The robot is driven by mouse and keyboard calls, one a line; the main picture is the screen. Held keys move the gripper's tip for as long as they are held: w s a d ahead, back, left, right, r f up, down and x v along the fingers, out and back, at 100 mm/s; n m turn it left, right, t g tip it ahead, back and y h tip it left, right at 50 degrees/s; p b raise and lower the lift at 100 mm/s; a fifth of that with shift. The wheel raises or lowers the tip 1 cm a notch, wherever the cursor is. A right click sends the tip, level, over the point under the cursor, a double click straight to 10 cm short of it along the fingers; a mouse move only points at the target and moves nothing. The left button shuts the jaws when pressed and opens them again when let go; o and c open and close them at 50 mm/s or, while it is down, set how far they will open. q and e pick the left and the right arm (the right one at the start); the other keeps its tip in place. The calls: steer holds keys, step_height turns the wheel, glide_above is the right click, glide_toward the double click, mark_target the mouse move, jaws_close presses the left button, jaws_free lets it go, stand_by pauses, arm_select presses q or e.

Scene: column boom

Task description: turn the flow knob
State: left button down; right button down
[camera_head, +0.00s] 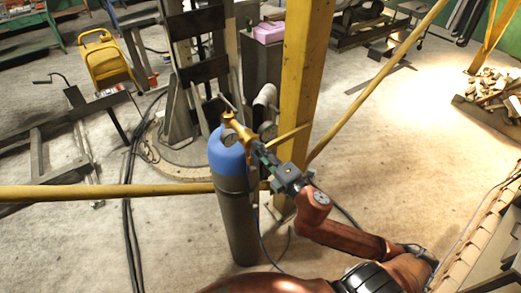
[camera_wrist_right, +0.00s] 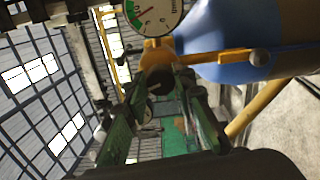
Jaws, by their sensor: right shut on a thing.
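A gas cylinder (camera_head: 238,215) with a grey body and blue top stands upright. A brass regulator (camera_head: 236,125) sits on its top; it also shows in the right wrist view (camera_wrist_right: 158,48). A round gauge (camera_wrist_right: 152,14) is at the top of that view. My right gripper (camera_head: 258,148) reaches the regulator from the lower right. In the right wrist view, its green-sided fingers (camera_wrist_right: 160,90) close around the dark round flow knob (camera_wrist_right: 156,79) below the brass body. The fingers partly hide the knob, and its turn angle cannot be told. My left gripper is not in view.
A yellow post (camera_head: 303,80) stands just behind the regulator. A yellow rail (camera_head: 110,191) runs left of the cylinder, and a slanted yellow bar (camera_head: 385,75) rises to the right. Dark cables (camera_head: 130,215) lie on the floor. Floor (camera_head: 400,150) at the right is mostly clear.

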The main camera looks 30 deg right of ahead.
stand_by(0.4)
steer(key=c, duration=1.6)
jaws_free()
